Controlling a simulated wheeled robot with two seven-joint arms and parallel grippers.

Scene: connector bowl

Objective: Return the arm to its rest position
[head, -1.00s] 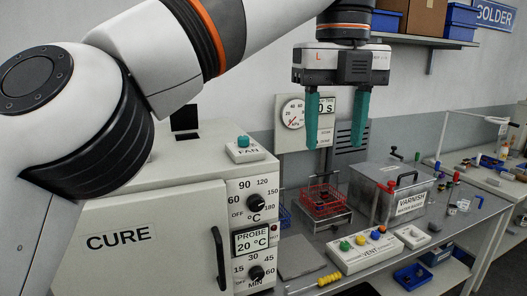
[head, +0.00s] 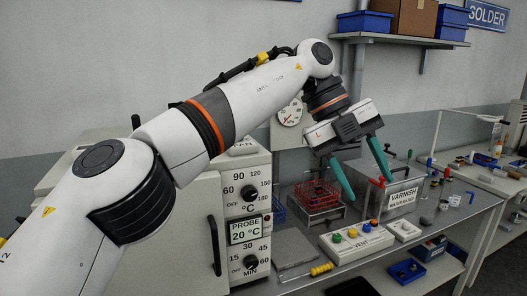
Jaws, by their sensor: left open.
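My left arm comes in from the lower left and reaches across in front of the white CURE oven. My left gripper (head: 365,178) is open, with two green fingers apart and nothing between them. It is tilted, with its fingers pointing down and to the right. In the picture the fingers overlap the area between the red wire basket (head: 318,194) and the grey VARNISH box (head: 402,197). I cannot tell whether the fingertips touch the box. My right gripper is not in view.
The oven's knob panel (head: 247,253) stands left of the bench. A VENT button box (head: 357,242) and a yellow-handled screwdriver (head: 320,269) lie at the bench front. Small loose parts lie right of the VARNISH box. Blue bins (head: 363,21) sit on the wall shelf.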

